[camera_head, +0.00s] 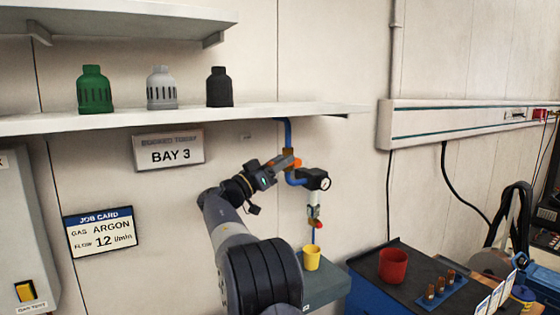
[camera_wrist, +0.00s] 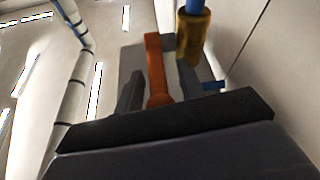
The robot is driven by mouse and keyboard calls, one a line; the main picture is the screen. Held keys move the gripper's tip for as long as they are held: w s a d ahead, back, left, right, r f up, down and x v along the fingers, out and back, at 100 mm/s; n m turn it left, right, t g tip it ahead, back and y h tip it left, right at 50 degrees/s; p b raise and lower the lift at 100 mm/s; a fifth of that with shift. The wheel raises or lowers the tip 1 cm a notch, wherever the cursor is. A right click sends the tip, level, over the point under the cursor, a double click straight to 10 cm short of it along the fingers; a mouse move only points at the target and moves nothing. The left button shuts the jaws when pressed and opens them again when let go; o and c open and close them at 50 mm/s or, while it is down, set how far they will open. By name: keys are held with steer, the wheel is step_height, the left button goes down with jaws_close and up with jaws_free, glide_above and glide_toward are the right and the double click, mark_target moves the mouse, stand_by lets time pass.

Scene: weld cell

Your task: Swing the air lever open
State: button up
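The air lever is an orange handle at the brass-coloured valve (camera_head: 288,153) on the blue air pipe (camera_head: 288,132), just under the shelf. In the wrist view the orange lever (camera_wrist: 155,72) runs up the middle, beside the brass fitting (camera_wrist: 192,36). My gripper (camera_head: 279,168) is at the lever, left of the pipe. In the wrist view my gripper (camera_wrist: 160,88) has dark finger parts on both sides of the lever's lower end. Whether they touch or squeeze it is unclear, and the fingertips are partly hidden.
A pressure gauge (camera_head: 317,180) sits just right of and below the valve. The shelf (camera_head: 170,119) above carries green, grey and black bottle-like parts. A yellow cup (camera_head: 312,257) stands below the line. A red cup (camera_head: 393,265) stands on the bench at right.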

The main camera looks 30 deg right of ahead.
steer(key=shift+c, duration=0.4)
jaws_close()
